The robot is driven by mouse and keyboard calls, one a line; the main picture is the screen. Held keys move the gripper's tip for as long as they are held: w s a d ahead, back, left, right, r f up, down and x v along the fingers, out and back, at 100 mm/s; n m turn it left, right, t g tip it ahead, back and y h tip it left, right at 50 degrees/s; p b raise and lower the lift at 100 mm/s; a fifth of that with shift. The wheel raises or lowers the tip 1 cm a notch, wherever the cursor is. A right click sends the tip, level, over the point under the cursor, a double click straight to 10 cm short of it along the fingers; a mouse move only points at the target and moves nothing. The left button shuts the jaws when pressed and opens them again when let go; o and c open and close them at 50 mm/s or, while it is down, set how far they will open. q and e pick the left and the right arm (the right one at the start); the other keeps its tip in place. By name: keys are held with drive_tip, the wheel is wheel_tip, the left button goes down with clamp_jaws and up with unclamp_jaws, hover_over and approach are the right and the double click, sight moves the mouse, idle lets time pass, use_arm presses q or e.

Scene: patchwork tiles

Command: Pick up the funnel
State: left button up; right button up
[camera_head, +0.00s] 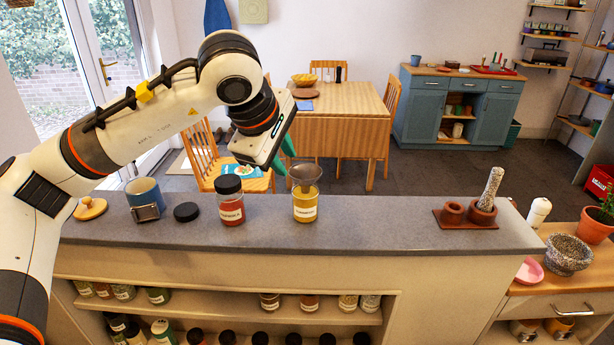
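The funnel (304,174) is a small grey-brown cone. It stands mouth up in the top of a jar of yellow spice (305,208) on the grey counter, with its lower part inside the jar. My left gripper (284,155), with green fingers, is above and just left of the funnel, pointing down to the right. Its two fingers look apart and nothing shows between them. Whether a finger touches the funnel's rim cannot be told. My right gripper is not in view.
A black-lidded jar of red spice (231,204) stands close left of the funnel. A black lid (187,212), a blue mug (145,196) and a wooden lid (90,208) are farther left. A reddish tray (465,218) with a mortar is at right. The counter between is clear.

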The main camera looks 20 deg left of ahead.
sight(300, 181)
use_arm(q)
drive_tip(key=p+x, duration=0.1)
drive_tip(key=x, duration=0.3)
drive_tip(key=p+x, duration=0.2)
drive_tip(key=x, duration=0.2)
drive_tip(key=shift+w+a+f, duration=0.1)
drive_tip(key=shift+w, duration=0.45)
drive_tip(key=shift+s, duration=0.1)
drive_tip(key=c, duration=0.6)
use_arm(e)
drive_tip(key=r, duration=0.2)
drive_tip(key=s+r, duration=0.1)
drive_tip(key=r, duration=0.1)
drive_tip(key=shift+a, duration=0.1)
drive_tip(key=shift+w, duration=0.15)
